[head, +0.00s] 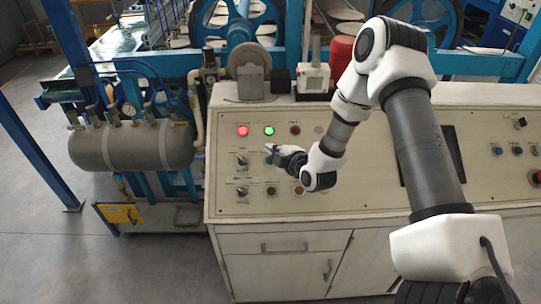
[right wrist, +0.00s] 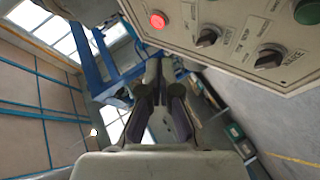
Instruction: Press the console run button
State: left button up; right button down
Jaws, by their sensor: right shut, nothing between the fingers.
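The console (head: 225,205) has a sloped beige panel with lamps, knobs and buttons. A lit red lamp (head: 242,130) and a lit green lamp (head: 269,130) are at its upper left. A green button (head: 271,190) is lower down, and a green one also shows in the right wrist view (right wrist: 307,11). I cannot read which control is the run button. My right gripper (head: 270,147) is shut and empty, just below the green lamp in the picture; contact with the panel cannot be told. Its fingers (right wrist: 155,75) also show in the right wrist view. My left gripper is out of view.
Two black selector knobs (head: 240,160) (head: 241,191) are on the panel's left side. A red emergency button (head: 537,177) is at the far right. A grey tank (head: 130,146) stands left of the console. Blue machinery (head: 230,30) is behind it.

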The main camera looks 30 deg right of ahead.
aim_at(270, 160)
jog(key=shift+w+a+f, duration=0.1)
jog(key=shift+f, duration=0.15)
jog(key=w+f+b, duration=0.1)
jog(key=f+b, duration=0.1)
jog(key=w+d+f+b, duration=0.1)
jog(key=f+b, duration=0.1)
jog(key=w+d+f+b, duration=0.1)
jog(key=f+b, duration=0.1)
jog(key=shift+f, duration=0.3)
jog(key=shift+w+d+f+b, duration=0.15)
jog(key=shift+w+f+b, duration=0.25)
jog(key=shift+b, duration=0.1)
jog(key=shift+s, duration=0.1)
dwell(0.7)
jog(key=shift+w+d+f, duration=0.1)
jog(key=shift+w+f, duration=0.1)
jog(key=shift+f, duration=0.15)
jog(key=shift+w+d+f+b, duration=0.15)
jog(key=shift+f+b, duration=0.25)
jog(key=shift+b, duration=0.2)
dwell(0.3)
jog(key=shift+r, duration=0.1)
jog(key=shift+s+a+r+p, duration=0.25)
jog(key=shift+r+p, duration=0.35)
jog(key=shift+p, duration=0.2)
jog(key=shift+s+r, duration=0.1)
jog(key=shift+s, duration=0.05)
